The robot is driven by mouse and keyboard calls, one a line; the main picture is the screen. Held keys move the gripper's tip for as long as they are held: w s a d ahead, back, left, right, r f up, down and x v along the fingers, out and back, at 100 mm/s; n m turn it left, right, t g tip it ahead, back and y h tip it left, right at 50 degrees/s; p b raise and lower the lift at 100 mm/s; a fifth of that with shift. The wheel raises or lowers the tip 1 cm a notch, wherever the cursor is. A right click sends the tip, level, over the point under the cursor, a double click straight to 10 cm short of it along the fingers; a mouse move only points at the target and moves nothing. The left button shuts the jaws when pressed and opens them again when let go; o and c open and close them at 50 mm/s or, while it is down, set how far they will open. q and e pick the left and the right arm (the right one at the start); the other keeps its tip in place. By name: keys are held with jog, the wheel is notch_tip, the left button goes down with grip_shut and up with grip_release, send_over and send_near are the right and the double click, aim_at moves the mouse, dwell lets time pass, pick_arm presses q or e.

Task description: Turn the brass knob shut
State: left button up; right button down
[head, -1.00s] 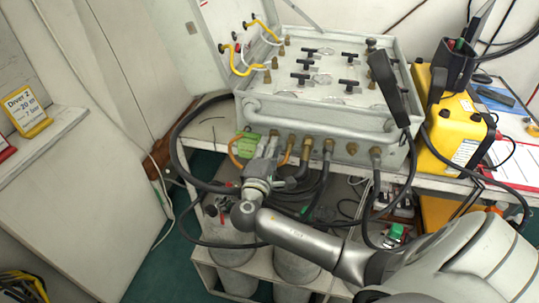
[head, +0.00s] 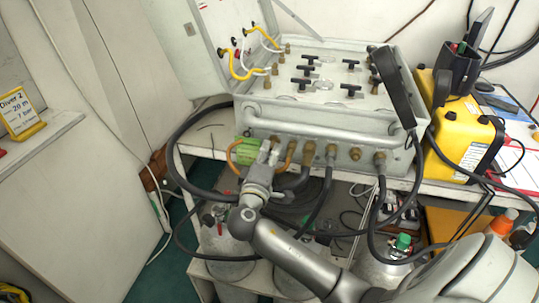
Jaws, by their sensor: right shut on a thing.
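The air panel (head: 300,119) is a grey metal case with a row of brass fittings along its front face. My right gripper (head: 267,151) is at the left end of that row, its fingers pointing up at the front face. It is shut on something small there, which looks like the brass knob. The fingers hide most of it, so its turn position cannot be told. A brass fitting (head: 309,148) shows just to the right of the gripper. My left gripper is not in view.
A green tag (head: 246,151) and an orange hose loop are close beside the gripper. Black hoses (head: 325,190) hang under the panel. A yellow case (head: 463,140) stands to the right. Grey cylinders (head: 228,250) stand below the shelf.

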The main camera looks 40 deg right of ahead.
jog(key=shift+f, duration=0.1)
jog(key=c, duration=1.5)
grip_release()
jog(key=shift+c, duration=0.2)
jog(key=shift+a, duration=0.1)
jog(key=v, duration=1.2)
